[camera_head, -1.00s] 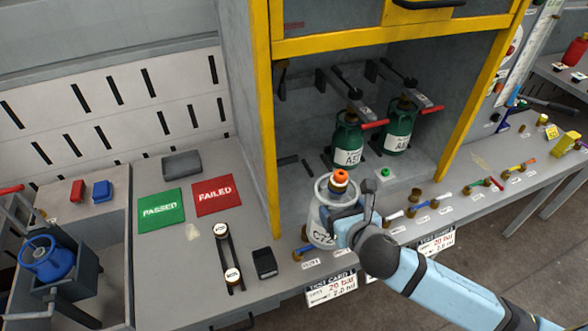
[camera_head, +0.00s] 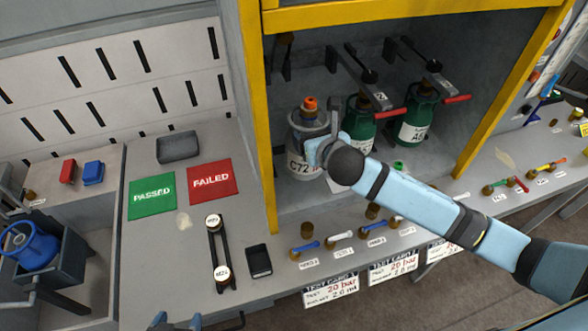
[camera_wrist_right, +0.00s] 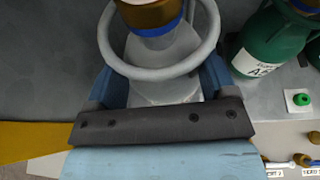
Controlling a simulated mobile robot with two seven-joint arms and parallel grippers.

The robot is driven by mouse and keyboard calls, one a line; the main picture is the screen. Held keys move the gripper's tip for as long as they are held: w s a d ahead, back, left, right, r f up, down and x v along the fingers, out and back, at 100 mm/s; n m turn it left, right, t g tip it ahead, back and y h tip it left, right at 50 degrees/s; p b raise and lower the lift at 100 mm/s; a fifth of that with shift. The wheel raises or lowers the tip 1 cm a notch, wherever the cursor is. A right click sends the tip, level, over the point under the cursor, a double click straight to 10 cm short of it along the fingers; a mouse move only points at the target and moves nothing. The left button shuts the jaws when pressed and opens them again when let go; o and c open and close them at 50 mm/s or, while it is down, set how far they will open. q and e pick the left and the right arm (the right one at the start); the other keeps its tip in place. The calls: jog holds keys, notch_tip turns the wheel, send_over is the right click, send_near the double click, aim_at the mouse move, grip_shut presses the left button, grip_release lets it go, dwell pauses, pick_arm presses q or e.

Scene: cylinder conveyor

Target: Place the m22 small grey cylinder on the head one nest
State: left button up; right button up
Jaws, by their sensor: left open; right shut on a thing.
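The small grey cylinder (camera_head: 302,135) has an orange-topped brass valve, a round collar and a label reading C72. It is upright inside the yellow-framed cabinet, at the left. My right gripper (camera_head: 322,151) is shut on it from the front right. In the right wrist view the gripper's blue fingers sit either side of the cylinder (camera_wrist_right: 165,62), below its collar ring. I cannot tell whether its base touches the floor. The leftmost head (camera_head: 286,52) hangs on the back wall above and behind it; the nest there is hidden. My left gripper (camera_head: 178,321) is open at the bottom edge, partly cut off.
Two green cylinders (camera_head: 360,125) (camera_head: 416,115) stand to the right in the cabinet under clamps with red handles. The yellow left post (camera_head: 257,130) is close to the grey cylinder. Fittings and test cards (camera_head: 330,290) line the front bench edge.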

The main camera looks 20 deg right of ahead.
jog(key=shift+n, duration=0.3)
jog(key=w+r, duration=0.1)
jog(key=w, duration=0.1)
jog(key=w+a+r+b, duration=0.1)
jog(key=w, duration=0.3)
jog(key=shift+w+a+r, duration=0.2)
jog(key=shift+w+r, duration=0.2)
jog(key=shift+w+f+b, duration=0.1)
jog(key=shift+w+b, duration=0.05)
jog(key=shift+b, duration=0.15)
jog(key=shift+f, duration=4.8)
jog(key=o, duration=1.5)
jog(key=shift+f, duration=0.15)
